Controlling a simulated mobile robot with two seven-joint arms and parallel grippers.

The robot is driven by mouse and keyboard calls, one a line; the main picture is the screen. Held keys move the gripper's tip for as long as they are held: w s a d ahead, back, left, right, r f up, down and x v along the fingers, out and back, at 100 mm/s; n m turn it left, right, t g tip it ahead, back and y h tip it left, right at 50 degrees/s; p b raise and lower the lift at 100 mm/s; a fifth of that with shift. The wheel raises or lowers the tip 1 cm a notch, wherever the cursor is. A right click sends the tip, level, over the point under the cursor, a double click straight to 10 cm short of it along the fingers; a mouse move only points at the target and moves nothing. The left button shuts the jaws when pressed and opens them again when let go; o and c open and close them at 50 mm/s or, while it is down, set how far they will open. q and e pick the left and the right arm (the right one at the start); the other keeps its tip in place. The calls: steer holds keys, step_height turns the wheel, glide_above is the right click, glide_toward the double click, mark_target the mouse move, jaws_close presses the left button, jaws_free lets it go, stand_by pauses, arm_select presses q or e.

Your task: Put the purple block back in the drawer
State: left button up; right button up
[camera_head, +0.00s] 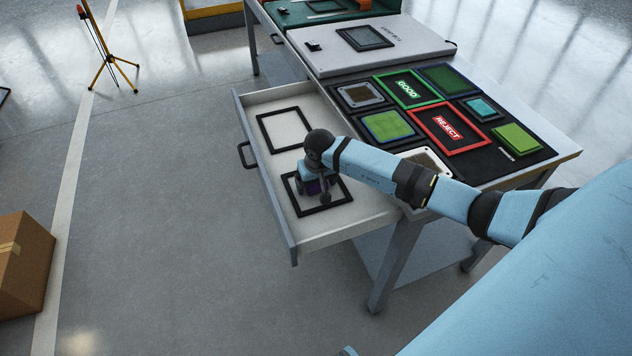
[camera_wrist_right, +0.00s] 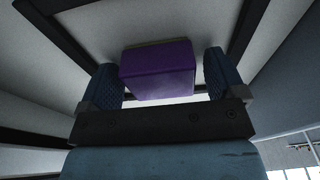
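The purple block (camera_wrist_right: 160,70) sits between the two fingers of my right gripper (camera_wrist_right: 165,80) in the right wrist view. A gap shows between the block and the right-hand finger, so the gripper looks open around it. In the head view my right gripper (camera_head: 320,188) points down into the open drawer (camera_head: 352,222), over the nearer black square frame (camera_head: 335,206) on its floor. Only a little of the block shows there, mostly hidden by the gripper. My left gripper is not in view.
A farther black frame (camera_head: 285,130) in the drawer looks empty. The tabletop above holds a dark board (camera_head: 480,160) with coloured tiles and GOOD and REJECT frames. A white case (camera_head: 400,45) stands behind it. A cardboard box (camera_head: 22,265) is on the floor at left.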

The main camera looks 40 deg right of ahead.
mark_target(318, 185)
step_height(318, 185, up, 12)
steer(key=s, duration=0.1)
steer(key=shift+s+a+r+p, duration=0.15)
steer(key=shift+s+a+p, duration=0.05)
steer(key=shift+s+p, duration=0.25)
stand_by(0.6)
